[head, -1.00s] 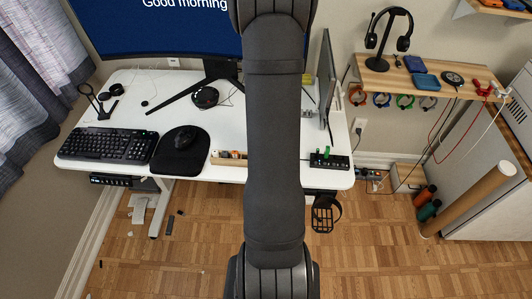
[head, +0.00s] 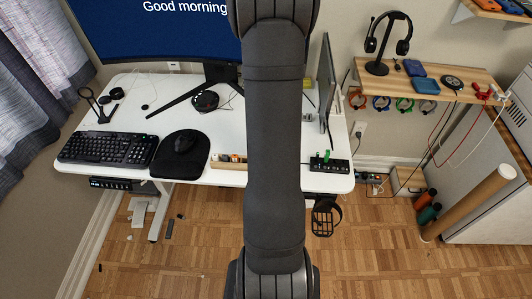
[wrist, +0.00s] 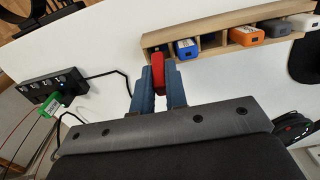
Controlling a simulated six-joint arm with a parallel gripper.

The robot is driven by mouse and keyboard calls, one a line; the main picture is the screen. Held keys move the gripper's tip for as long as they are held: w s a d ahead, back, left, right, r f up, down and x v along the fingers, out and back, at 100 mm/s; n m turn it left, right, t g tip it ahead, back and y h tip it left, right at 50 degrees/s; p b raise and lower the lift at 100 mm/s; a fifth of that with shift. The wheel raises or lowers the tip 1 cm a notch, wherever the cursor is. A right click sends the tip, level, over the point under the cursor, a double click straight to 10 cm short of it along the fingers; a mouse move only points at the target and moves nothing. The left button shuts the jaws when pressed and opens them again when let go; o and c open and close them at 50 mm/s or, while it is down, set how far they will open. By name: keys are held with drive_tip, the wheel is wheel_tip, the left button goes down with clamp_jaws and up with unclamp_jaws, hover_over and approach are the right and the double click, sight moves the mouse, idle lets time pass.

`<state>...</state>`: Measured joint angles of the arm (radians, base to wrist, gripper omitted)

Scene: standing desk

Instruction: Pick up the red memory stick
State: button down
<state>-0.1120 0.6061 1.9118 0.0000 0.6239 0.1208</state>
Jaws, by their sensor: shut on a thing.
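The red memory stick (wrist: 158,72) is between the two blue fingers of my gripper (wrist: 159,88) in the wrist view. The fingers are shut on its sides, and its red end sticks out past their tips. It overlaps the left part of the wooden holder (wrist: 217,22); I cannot tell whether it is clear of its slot. In the head view my arm hides the gripper and the red stick, and only the left part of the holder (head: 229,165) shows at the desk's front edge.
Blue (wrist: 186,48), orange (wrist: 246,36), grey and white sticks sit in the holder. A black hub (wrist: 50,88) with a green stick (wrist: 54,104) and a cable lies to the left.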

wheel_tip(320, 180, up, 3)
drive_tip(key=shift+f, duration=0.1)
drive_tip(key=s+d+r, duration=0.5)
drive_tip(key=d+r, duration=0.1)
drive_tip(key=d, duration=0.4)
drive_tip(key=w+a+f+n+y, duration=0.1)
drive_tip(key=a+n, duration=0.2)
drive_tip(key=n, duration=0.3)
drive_tip(key=w+a+f+n+y, duration=0.1)
drive_tip(key=w+a+f+n, duration=0.1)
drive_tip(key=n, duration=0.4)
drive_tip(key=w+a+f+n+y, duration=0.1)
drive_tip(key=a+n, duration=0.3)
drive_tip(key=n, duration=0.2)
drive_tip(key=shift+w+a+f, duration=0.15)
drive_tip(key=shift+w+a, duration=0.1)
drive_tip(key=shift+f, duration=0.1)
drive_tip(key=shift+f, duration=3.3)
drive_tip(key=c, duration=1.4)
unclamp_jaws()
